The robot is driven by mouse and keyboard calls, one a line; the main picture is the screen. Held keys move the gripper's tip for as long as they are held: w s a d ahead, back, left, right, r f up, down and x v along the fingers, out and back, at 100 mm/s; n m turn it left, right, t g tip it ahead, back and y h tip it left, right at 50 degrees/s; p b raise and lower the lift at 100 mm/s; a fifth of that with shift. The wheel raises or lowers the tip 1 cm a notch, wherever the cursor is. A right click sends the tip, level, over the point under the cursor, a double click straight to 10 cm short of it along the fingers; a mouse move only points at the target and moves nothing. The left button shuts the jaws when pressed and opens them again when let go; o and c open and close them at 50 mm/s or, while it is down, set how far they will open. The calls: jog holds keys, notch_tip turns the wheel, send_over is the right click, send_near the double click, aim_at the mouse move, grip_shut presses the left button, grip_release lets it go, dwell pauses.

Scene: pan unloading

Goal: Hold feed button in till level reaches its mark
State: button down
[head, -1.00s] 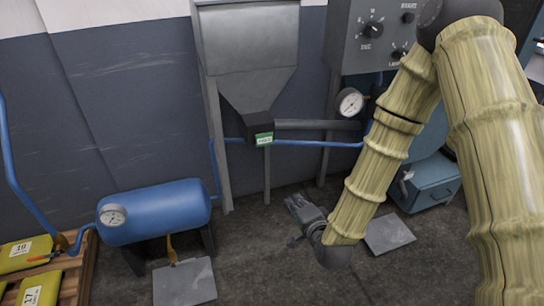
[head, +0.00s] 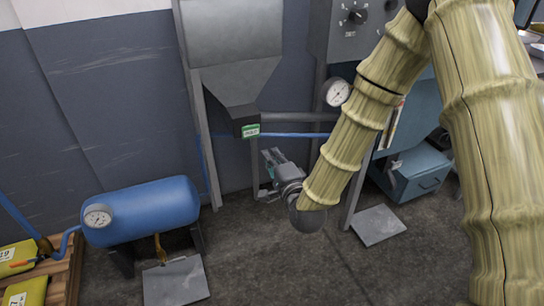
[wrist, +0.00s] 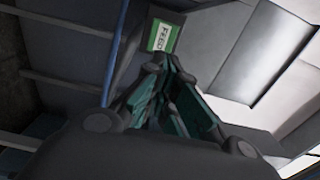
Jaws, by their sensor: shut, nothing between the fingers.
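The green-and-white FEED label (head: 250,131) is on the dark outlet block (head: 245,116) under the grey hopper (head: 232,60). It also shows in the wrist view (wrist: 163,36), just beyond my fingertips. A separate button cannot be made out, nor can a level or its mark. My gripper (head: 271,158) is shut and empty, pointing up, a little below and right of the label in the head view. In the wrist view my gripper (wrist: 170,64) has its fingers just below the label; whether they touch anything cannot be told.
A grey pipe (head: 299,118) and a blue pipe (head: 290,135) run right from the outlet. A grey control box (head: 345,35) and a gauge (head: 336,92) stand right. A blue tank (head: 150,211) is at lower left. The floor between is mostly clear.

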aim_at(256, 131)
jog(key=x, duration=1.1)
jog(key=shift+w+a+f, duration=0.1)
jog(key=shift+w, duration=0.15)
jog(key=shift+x, duration=0.85)
jog(key=shift+w, duration=0.15)
jog(key=shift+r, duration=0.2)
jog(key=v, duration=1.4)
